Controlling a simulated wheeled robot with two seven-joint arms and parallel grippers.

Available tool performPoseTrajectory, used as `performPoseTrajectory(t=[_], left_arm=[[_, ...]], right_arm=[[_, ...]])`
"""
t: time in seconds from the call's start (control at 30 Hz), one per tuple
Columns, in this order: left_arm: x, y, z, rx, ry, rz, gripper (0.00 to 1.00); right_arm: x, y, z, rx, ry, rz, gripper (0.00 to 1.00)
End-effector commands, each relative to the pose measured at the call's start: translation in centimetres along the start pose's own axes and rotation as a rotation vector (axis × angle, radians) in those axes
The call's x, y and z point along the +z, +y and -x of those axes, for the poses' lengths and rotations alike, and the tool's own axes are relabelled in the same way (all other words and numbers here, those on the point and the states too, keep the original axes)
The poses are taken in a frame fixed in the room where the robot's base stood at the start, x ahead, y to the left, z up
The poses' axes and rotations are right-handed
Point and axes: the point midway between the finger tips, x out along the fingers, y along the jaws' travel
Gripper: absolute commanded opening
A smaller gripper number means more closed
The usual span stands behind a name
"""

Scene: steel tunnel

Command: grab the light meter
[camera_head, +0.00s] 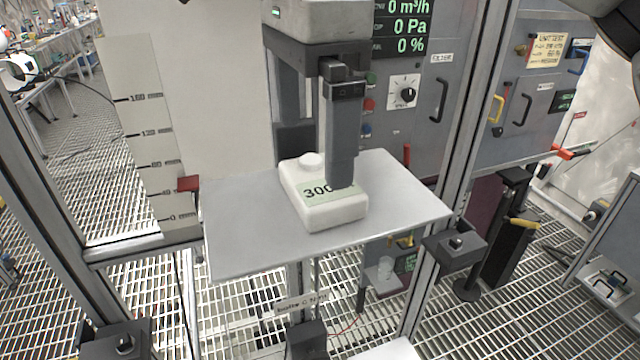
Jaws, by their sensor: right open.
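The light meter (322,215) is a white block with rounded edges, a small white dome on its far-left end and a pale green display showing "300" at its start. It lies on a light grey shelf plate (240,240). My right gripper (318,168) comes down from above over the meter, open. Its near finger stands in front of the meter and hides the right part of the display. The other finger is behind, near the dome end. I cannot tell whether either finger touches the meter. My left gripper is not in view.
A panel with a readout (403,25), a dial and coloured buttons stands behind the plate. A white scale board (140,130) with a red marker (188,184) is at the left. Metal frame posts flank the plate. Its right and front-left surface is clear.

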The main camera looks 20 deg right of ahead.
Motion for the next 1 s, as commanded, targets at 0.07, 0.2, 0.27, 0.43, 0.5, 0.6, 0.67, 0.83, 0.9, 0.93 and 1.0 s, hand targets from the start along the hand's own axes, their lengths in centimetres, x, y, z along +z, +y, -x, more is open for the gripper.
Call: performPoseTrajectory(t=[0.07, 0.2, 0.27, 0.43, 0.5, 0.6, 0.67, 0.83, 0.9, 0.93, 1.0], left_arm=[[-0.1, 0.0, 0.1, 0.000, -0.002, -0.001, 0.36], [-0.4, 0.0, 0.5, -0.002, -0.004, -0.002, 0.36], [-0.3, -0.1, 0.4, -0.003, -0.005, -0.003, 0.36], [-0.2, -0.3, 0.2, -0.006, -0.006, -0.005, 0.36], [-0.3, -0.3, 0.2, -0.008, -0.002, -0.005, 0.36], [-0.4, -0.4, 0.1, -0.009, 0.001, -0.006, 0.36], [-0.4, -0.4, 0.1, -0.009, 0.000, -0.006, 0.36], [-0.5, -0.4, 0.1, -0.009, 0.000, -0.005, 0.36], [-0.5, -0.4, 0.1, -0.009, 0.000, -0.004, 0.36], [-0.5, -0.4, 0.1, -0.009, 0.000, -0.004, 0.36], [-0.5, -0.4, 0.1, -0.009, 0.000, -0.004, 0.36]], right_arm=[[-0.1, -0.1, -0.6, 0.002, 0.001, 0.000, 1.00], [-0.1, -0.3, -2.5, 0.003, 0.002, 0.000, 1.00], [-0.1, -0.3, -3.5, 0.004, 0.002, 0.001, 1.00], [-0.1, -0.4, -5.1, 0.001, 0.000, -0.001, 1.00], [-0.1, -0.4, -5.2, 0.001, -0.001, -0.001, 1.00], [-0.1, -0.4, -5.2, 0.001, -0.001, -0.001, 1.00], [-0.1, -0.4, -5.2, 0.001, -0.001, -0.001, 1.00], [-0.1, -0.4, -5.2, 0.001, -0.001, -0.001, 0.60], [-0.1, -0.4, -5.2, 0.000, -0.001, -0.001, 0.60], [-0.1, -0.4, -5.2, 0.000, -0.001, -0.001, 0.60], [-0.1, -0.4, -5.2, 0.000, -0.001, 0.000, 0.60]])
